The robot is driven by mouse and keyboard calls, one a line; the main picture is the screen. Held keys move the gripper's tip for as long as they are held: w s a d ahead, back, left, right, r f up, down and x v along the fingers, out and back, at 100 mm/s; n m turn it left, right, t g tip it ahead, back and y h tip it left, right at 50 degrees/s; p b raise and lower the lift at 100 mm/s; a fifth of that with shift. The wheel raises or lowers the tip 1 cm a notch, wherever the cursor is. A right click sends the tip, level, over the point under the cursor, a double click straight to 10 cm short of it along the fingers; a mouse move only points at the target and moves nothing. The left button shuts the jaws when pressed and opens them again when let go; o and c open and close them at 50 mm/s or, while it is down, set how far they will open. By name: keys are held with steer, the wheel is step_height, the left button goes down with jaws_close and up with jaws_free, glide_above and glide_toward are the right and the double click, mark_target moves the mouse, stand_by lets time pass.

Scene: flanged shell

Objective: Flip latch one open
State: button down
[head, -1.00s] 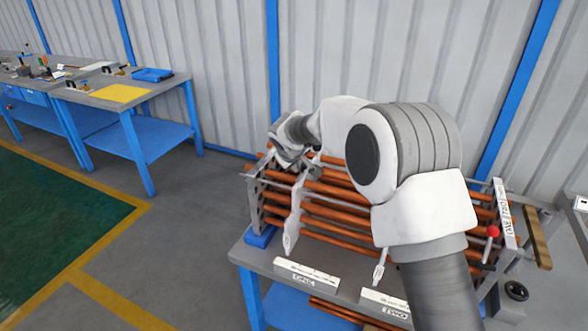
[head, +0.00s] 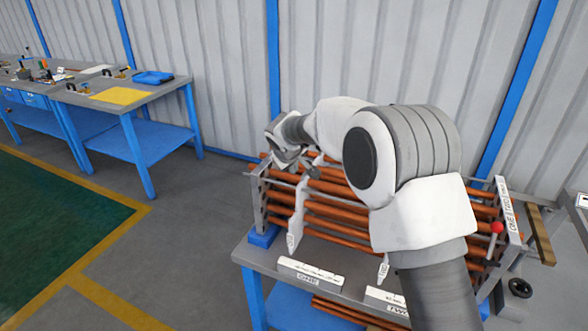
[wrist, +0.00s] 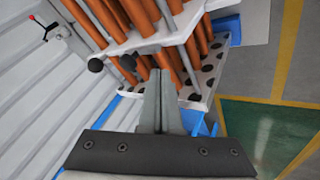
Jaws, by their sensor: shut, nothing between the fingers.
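The rack of copper tubes (head: 335,215) stands on the grey bench. A pale flat strip (head: 299,210) hangs at its front left, and another (head: 384,268) hangs lower, beside my arm. I cannot tell which part is latch one. My gripper (head: 288,158) is at the rack's upper left, and its fingertips are hard to make out there. Contact cannot be told.
Two white label plates (head: 310,271) (head: 388,300) lie along the bench front; the text is blurred. A red-tipped lever (head: 496,228) stands at the rack's right end. My arm hides the rack's middle. The floor to the left is open.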

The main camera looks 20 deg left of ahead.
steer(key=a+b+v, duration=0.1)
steer(key=v, duration=0.9)
steer(key=shift+s+d, duration=0.3)
steer(key=shift+s, duration=0.2)
steer(key=s+d+r+m+h, duration=0.1)
steer(key=s+d+r+m, duration=0.2)
steer(key=d, duration=0.5)
steer(key=s+d+r+m, duration=0.1)
steer(key=s+d+r, duration=0.25)
steer(key=d, duration=0.55)
steer(key=s+d+r+m+h, duration=0.1)
steer(key=s+d+r+m, duration=0.1)
steer(key=s+d, duration=0.45)
steer(key=s+d+f+m, duration=0.2)
steer(key=s+d, duration=0.4)
steer(key=s, duration=0.3)
steer(key=s+d+f+m+g, duration=0.1)
steer(key=s+d+f+m, duration=0.1)
steer(key=s+d, duration=0.5)
steer(key=shift+s+d+f+m+g+y, duration=0.3)
steer(key=shift+s+m, duration=0.3)
steer(key=shift+s, duration=0.45)
